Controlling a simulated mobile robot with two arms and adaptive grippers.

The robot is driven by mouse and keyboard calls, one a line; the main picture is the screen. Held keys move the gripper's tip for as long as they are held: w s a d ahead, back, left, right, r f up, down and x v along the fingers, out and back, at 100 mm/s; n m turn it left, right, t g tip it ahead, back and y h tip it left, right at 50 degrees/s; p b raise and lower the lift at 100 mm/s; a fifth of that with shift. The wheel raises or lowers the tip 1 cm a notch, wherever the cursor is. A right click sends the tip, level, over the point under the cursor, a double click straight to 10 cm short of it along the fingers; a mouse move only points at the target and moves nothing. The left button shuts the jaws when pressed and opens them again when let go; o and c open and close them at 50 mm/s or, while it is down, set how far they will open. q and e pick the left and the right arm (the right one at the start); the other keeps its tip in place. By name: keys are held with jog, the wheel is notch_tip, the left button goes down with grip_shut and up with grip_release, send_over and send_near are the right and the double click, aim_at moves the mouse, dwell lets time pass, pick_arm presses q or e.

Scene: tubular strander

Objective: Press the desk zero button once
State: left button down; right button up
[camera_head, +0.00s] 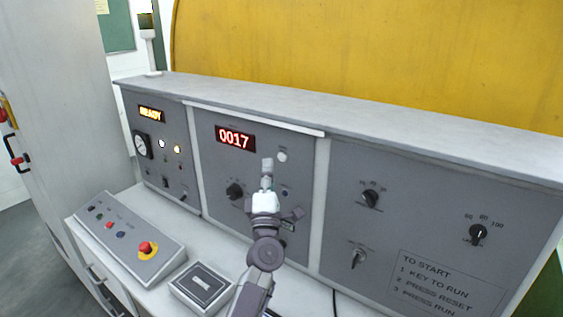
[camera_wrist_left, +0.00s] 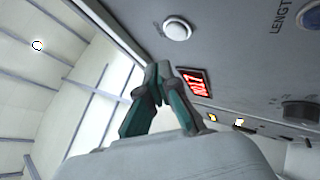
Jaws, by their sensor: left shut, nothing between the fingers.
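The desk's middle panel (camera_head: 225,165) carries a red display (camera_head: 235,138) reading 0017. In the left wrist view the white button (camera_wrist_left: 177,29) and the display (camera_wrist_left: 195,82) show tilted. My left gripper (camera_head: 267,164) is shut and empty, pointing up in front of the panel, just left of and below the white button. In the left wrist view its fingertips (camera_wrist_left: 158,70) meet, apart from the button. My right gripper is not in view.
A dark blue button (camera_head: 285,193) and a black knob (camera_head: 234,190) are on the same panel. A sloped box with a red mushroom button (camera_head: 146,248) and a flat box (camera_head: 202,287) stand on the desk. A ledge (camera_head: 300,112) runs above the panels.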

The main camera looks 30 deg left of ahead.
aim_at(282, 157)
pick_arm(q)
jog(key=shift+w+d, duration=0.1)
jog(key=shift+w, duration=1)
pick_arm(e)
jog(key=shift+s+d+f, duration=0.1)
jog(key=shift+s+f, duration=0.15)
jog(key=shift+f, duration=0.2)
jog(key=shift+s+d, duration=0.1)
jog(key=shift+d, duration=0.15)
pick_arm(q)
jog(key=shift+w+b, duration=0.15)
jog(key=shift+b, duration=0.2)
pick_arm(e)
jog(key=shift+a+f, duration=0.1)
pick_arm(q)
jog(key=shift+w, duration=0.25)
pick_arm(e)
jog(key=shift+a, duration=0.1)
